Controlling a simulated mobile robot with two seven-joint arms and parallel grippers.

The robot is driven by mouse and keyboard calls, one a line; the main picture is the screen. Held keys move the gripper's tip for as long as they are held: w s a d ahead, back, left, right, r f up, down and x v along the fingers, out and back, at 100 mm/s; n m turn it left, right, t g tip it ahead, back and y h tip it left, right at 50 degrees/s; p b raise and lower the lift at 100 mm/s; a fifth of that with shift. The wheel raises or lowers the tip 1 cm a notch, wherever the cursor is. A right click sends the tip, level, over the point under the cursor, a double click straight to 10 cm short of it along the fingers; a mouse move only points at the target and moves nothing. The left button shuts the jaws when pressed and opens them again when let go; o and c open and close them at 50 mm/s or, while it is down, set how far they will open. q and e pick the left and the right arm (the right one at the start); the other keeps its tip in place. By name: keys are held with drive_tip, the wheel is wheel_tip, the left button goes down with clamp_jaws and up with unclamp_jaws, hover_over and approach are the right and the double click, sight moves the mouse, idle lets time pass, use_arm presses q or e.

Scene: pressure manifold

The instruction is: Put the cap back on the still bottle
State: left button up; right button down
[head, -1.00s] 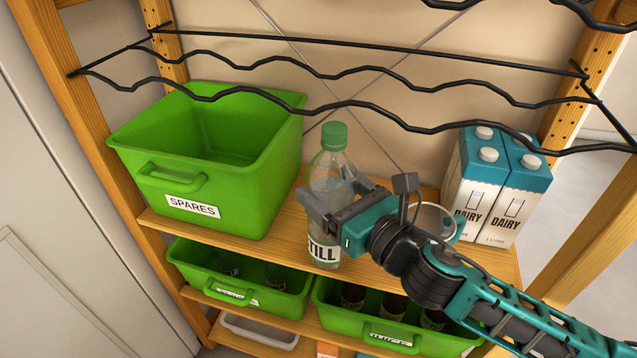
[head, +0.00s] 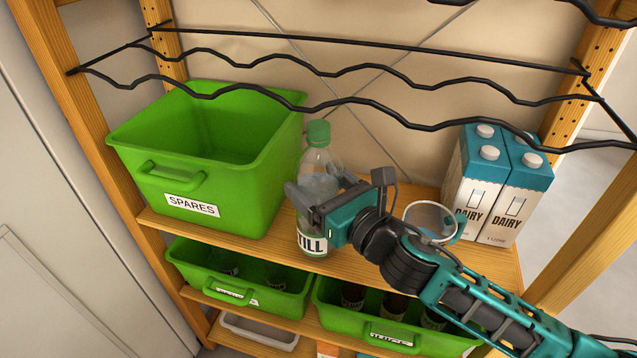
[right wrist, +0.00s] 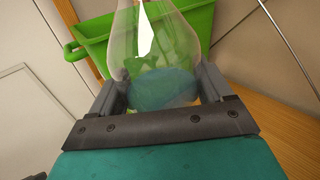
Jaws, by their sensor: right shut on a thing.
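The still bottle (head: 313,236) is clear plastic with a label reading "TILL" in view. It stands upright on the upper shelf, just right of the green spares bin. A green cap (head: 318,133) sits on its top. My right gripper (head: 316,190) is shut around the bottle's body, above the label. In the right wrist view the bottle (right wrist: 155,50) is between the two fingers (right wrist: 160,98), with the spares bin behind it. My left gripper is not in view.
The empty green spares bin (head: 165,178) stands close at the bottle's left. Dairy cartons (head: 483,185) and a clear round vessel (head: 432,222) are to the right. A wavy black wire rack (head: 340,103) crosses above. Green bins (head: 240,280) fill the shelf below.

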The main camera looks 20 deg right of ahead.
drive_tip(key=shift+c, duration=1.5)
unclamp_jaws()
drive_tip(key=shift+f, duration=0.1)
drive_tip(key=o, duration=0.3)
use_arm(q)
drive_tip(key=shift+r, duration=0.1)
use_arm(e)
drive_tip(key=shift+s+r, duration=0.1)
drive_tip(key=shift+r, duration=0.1)
use_arm(q)
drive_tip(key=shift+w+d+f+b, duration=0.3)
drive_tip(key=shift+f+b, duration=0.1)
drive_tip(key=shift+b, duration=0.4)
use_arm(e)
drive_tip(key=v, duration=1.1)
drive_tip(key=shift+s+d, duration=0.15)
drive_tip(key=shift+s, duration=0.25)
